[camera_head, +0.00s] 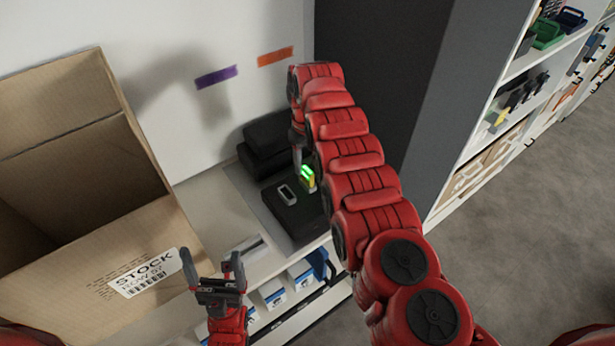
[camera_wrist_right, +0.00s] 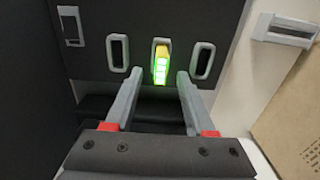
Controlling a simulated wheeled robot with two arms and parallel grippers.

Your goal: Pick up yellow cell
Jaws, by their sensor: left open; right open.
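The yellow cell (camera_wrist_right: 161,52) stands in the middle slot of a dark charger-like block, with glowing green bars on its face. In the head view the cell (camera_head: 311,183) shows as a small yellow piece with a green glow. My right gripper (camera_wrist_right: 160,80) is open, its two fingers on either side of the cell's line and apart from it. In the head view my right gripper (camera_head: 298,150) is partly hidden by its own arm, just above the cell. My left gripper (camera_head: 217,262) is open and empty in front of the carton.
The dark block (camera_head: 295,222) sits on a shelf top, with an empty pale-rimmed slot (camera_head: 287,194) beside the cell. A large open carton (camera_head: 60,255) stands at left. Black cases (camera_head: 266,140) lie behind. A dark panel (camera_head: 400,80) rises at right.

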